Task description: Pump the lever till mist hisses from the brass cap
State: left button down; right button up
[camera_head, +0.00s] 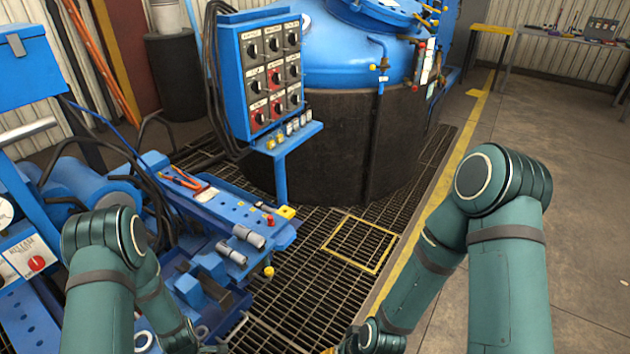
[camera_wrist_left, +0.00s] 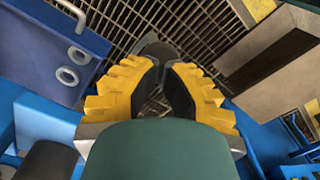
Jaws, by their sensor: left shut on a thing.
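My left gripper (camera_wrist_left: 160,85) shows in the left wrist view, its yellow fingers with black pads closed together. Between the fingertips is a dark rounded piece (camera_wrist_left: 160,52), largely hidden by the pads; it may be the lever's end, but I cannot tell for certain. In the head view my left arm reaches down beside the blue machine bench, and the gripper is cut off at the bottom edge. A small yellow-brass knob (camera_head: 269,271) sits at the bench's near right end; I cannot tell whether it is the brass cap. No mist shows.
The blue bench (camera_head: 225,207) carries orange-handled pliers (camera_head: 182,180) and metal cylinders. A blue switch panel (camera_head: 265,65) stands before the dark furnace pit wall (camera_head: 330,150). Grating (camera_head: 315,290) covers the floor, with a yellow-framed hatch (camera_head: 360,243). Open concrete lies right.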

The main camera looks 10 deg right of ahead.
pick_arm(q)
jog(key=shift+s+f, duration=0.1)
jog(key=shift+f, duration=0.4)
jog(key=shift+r, duration=0.1)
notch_tip(320, 180, up, 11)
jog(key=w+a+p, duration=0.1)
jog(key=p, duration=0.6)
jog(key=shift+w+a, duration=0.35)
jog(key=shift+a, duration=0.05)
jog(key=shift+f, duration=0.2)
